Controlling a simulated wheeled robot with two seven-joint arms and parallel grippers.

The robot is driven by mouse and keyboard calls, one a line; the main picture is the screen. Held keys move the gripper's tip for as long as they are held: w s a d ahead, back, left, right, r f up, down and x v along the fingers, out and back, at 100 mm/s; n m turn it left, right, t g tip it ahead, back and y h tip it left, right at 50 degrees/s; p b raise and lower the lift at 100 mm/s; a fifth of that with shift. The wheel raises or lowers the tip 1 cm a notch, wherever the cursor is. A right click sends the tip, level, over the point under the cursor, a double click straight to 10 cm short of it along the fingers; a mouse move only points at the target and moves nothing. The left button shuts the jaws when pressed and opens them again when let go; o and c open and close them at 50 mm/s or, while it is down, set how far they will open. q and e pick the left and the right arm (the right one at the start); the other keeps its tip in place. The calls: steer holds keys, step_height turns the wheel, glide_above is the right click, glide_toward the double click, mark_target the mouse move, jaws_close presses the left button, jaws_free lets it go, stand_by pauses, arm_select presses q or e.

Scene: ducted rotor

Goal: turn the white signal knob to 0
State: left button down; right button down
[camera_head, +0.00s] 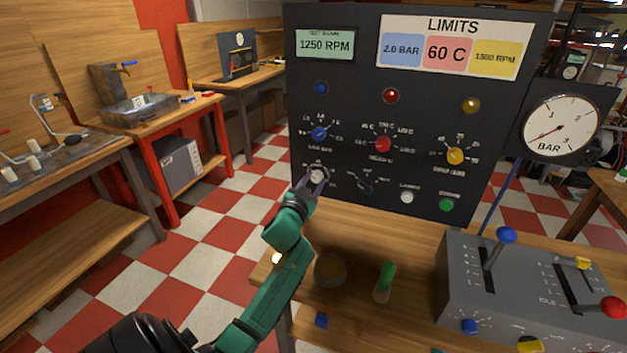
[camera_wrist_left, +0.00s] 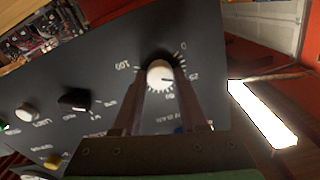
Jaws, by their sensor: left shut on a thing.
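The white signal knob (camera_head: 317,175) is at the lower left of the dark upright panel (camera_head: 350,85). My left gripper (camera_head: 314,183) is shut on it, with one finger on each side. In the left wrist view the white knob (camera_wrist_left: 160,74) sits between the two fingertips (camera_wrist_left: 161,82). Its ring of marks shows 0, 25 and 100 around it. A dark line on the knob's face seems to point toward the 25 side. The panel's display (camera_head: 325,45) reads 1250 RPM. My right gripper is not in view.
Blue (camera_head: 319,133), red (camera_head: 383,144) and yellow (camera_head: 455,156) knobs sit above on the panel. A black switch (camera_head: 366,184) is to the right of the white knob. A grey lever box (camera_head: 470,290) and a green-topped item (camera_head: 386,278) stand on the bench in front.

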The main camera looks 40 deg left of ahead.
arm_select(q)
steer(key=n+p, duration=0.3)
steer(key=n, duration=0.3)
steer(key=shift+r, duration=0.15)
steer(key=n+p, duration=0.2)
steer(key=n, duration=0.1)
steer(key=shift+n+p, duration=0.35)
steer(key=shift+n, duration=0.65)
steer(key=shift+c, duration=2.2)
jaws_free()
